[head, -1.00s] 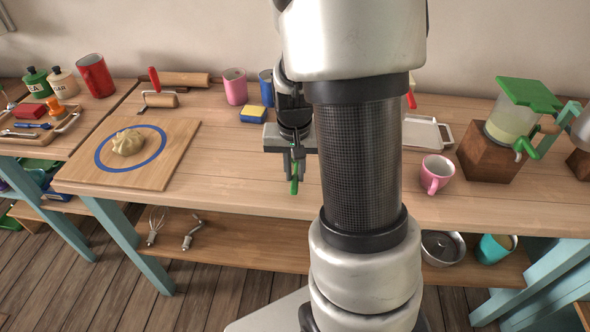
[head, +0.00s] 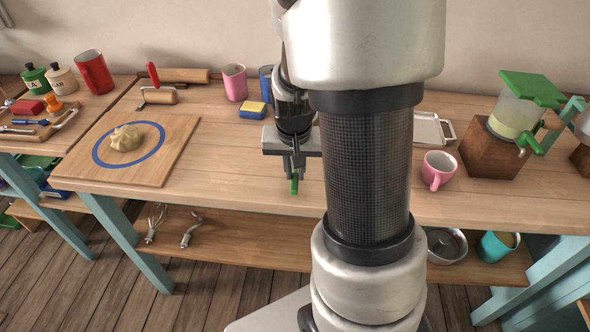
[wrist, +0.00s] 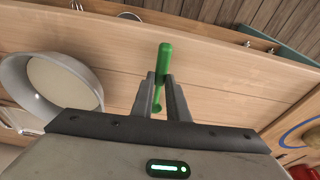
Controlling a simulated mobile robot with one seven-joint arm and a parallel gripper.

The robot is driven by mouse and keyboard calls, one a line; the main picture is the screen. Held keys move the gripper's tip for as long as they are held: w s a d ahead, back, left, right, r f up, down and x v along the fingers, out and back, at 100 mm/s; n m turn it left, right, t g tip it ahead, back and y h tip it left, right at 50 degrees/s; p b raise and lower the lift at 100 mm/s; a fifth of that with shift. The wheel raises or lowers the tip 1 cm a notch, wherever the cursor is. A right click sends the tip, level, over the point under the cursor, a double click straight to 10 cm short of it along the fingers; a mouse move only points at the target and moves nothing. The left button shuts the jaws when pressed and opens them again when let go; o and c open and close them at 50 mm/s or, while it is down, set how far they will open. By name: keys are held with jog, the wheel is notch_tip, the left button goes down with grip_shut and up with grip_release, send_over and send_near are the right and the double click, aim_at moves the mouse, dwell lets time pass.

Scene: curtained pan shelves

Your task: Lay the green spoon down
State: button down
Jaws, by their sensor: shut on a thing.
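The green spoon (head: 294,184) is held by my gripper (head: 294,168) in front of the table's front part. In the wrist view the spoon (wrist: 165,59) lies between the two grey fingers of my gripper (wrist: 160,84), which are shut on it. One end of the spoon sticks out beyond the fingertips and a smaller green part shows between the fingers. I cannot tell whether the spoon touches the wooden tabletop (head: 235,180).
A yellow and blue sponge (head: 252,110) is behind my gripper. A pink mug (head: 438,169) stands right. The wrist view shows a large pale pan (wrist: 80,68). Tabletop left of my gripper is clear.

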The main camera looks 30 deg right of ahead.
jog(key=shift+s+a+f+t+b, duration=0.2)
jog(key=shift+f+t+b, duration=0.1)
jog(key=shift+f+b, duration=0.2)
jog(key=shift+r, duration=0.1)
jog(key=shift+s+f+t+h+b, duration=0.1)
jog(key=shift+f+t+h+b, duration=0.2)
jog(key=shift+f+h+b, duration=0.1)
jog(key=shift+r, duration=0.1)
jog(key=c, duration=2)
grip_release()
jog(key=shift+c, duration=0.2)
jog(key=o, duration=0.6)
jog(key=shift+c, duration=0.2)
